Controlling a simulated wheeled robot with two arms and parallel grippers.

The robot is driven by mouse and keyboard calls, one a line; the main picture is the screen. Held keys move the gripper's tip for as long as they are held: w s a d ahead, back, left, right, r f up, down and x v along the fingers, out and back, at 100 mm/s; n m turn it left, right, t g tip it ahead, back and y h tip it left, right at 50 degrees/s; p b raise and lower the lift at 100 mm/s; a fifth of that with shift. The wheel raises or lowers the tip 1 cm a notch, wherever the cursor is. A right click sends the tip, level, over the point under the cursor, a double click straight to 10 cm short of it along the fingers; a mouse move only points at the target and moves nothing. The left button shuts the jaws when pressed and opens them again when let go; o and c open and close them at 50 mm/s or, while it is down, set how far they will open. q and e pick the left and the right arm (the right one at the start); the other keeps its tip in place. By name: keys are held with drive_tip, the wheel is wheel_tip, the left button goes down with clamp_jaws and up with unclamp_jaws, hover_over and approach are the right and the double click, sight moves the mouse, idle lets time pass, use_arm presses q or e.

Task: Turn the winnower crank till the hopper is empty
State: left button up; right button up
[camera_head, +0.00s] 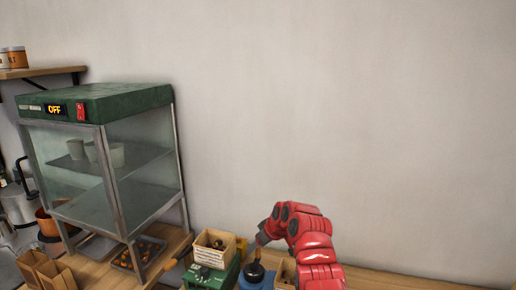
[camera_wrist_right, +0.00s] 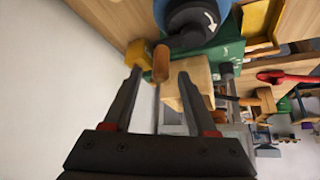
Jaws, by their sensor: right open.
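The winnower is a green machine (camera_head: 212,276) at the bottom of the head view, with an open wooden hopper box (camera_head: 214,249) on top. I cannot tell what lies in the hopper. Beside it is a blue drum (camera_wrist_right: 192,14) with a white arrow and a dark crank arm, seen in the right wrist view. The crank's brown wooden handle (camera_wrist_right: 160,63) stands just beyond and between the fingertips of my right gripper (camera_wrist_right: 160,76). The two black fingers are apart, with nothing held. In the head view my red right arm hides most of that gripper. My left gripper is not in view.
A glass cabinet (camera_head: 110,165) with a green top reading OFF stands at the left. Small cardboard boxes (camera_head: 48,272) and a tray of chestnuts (camera_head: 140,254) are near it. A yellow block (camera_wrist_right: 138,55) is close to the left finger. The wall behind is bare.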

drive_tip(key=shift+f+b, duration=0.75)
drive_tip(key=shift+f, duration=0.3)
